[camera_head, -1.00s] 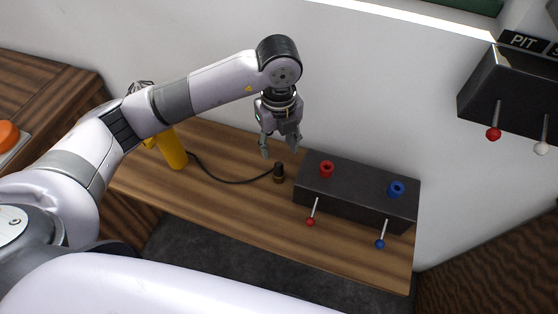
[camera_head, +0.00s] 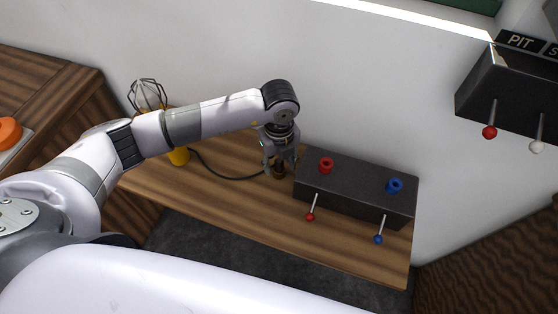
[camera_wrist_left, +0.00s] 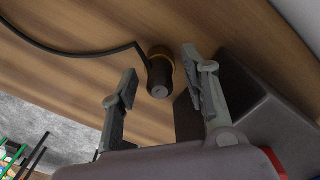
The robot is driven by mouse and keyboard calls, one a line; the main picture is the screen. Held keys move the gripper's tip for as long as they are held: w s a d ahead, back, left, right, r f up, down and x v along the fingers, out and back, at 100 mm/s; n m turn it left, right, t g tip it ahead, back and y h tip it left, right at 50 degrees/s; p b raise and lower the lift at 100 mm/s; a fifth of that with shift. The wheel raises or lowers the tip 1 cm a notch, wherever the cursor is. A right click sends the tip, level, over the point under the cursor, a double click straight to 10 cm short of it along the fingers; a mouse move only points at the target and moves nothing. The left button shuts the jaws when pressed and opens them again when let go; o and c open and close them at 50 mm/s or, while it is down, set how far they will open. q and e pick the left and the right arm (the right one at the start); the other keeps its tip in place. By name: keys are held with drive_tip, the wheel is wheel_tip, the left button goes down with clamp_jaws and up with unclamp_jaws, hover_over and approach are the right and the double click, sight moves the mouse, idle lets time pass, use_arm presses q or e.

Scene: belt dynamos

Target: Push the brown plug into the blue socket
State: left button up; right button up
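The brown plug (camera_head: 279,171) stands on the wooden table just left of the dark socket box, with a black cable running from it. In the left wrist view the plug (camera_wrist_left: 160,76) shows dark with a brown ring at its base. My left gripper (camera_head: 280,168) is lowered over it, its fingers apart. In the left wrist view the plug lies between and beyond the open fingertips of my left gripper (camera_wrist_left: 160,66); no grip on it shows. The blue socket (camera_head: 395,186) is on top of the box at its right end. My right gripper is not in view.
The dark box (camera_head: 358,190) also has a red socket (camera_head: 326,165), a red-tipped lever (camera_head: 311,216) and a blue-tipped lever (camera_head: 378,239). A yellow object (camera_head: 179,157) sits at the cable's other end. A lever panel (camera_head: 510,90) hangs at the upper right.

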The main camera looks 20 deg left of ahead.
use_arm(q)
drive_tip(key=c, duration=0.4)
clamp_jaws()
drive_tip(key=shift+o, duration=0.9)
unclamp_jaws()
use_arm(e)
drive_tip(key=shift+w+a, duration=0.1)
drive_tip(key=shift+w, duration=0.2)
use_arm(q)
drive_tip(key=shift+r, duration=0.1)
clamp_jaws()
